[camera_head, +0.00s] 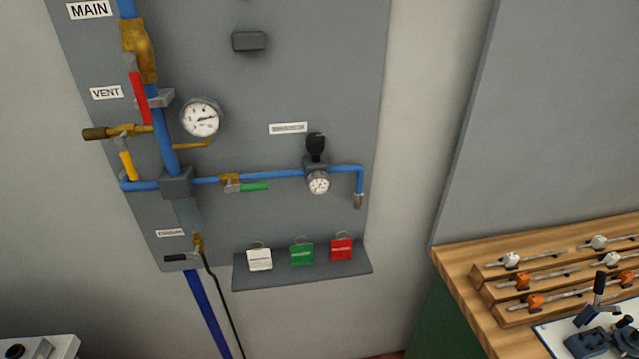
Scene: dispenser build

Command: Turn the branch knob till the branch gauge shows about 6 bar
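The branch knob (316,142) is a black knob on top of the grey regulator body on the blue branch pipe (273,175). The branch gauge (319,183) is a small round white dial just below the knob. Its needle is too small to read. A larger gauge (201,117) sits higher to the left beside the main pipe, its needle pointing roughly right. A green-handled valve (250,187) is on the branch pipe left of the regulator, its handle lying along the pipe. My gripper is not in view.
A grey panel (225,75) carries the pipes, with a red-handled main valve (138,95) and a yellow-handled valve (127,165). A shelf (305,279) below holds white, green and red tags. A wooden bench (470,290) with tools stands at right. Space before the regulator looks clear.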

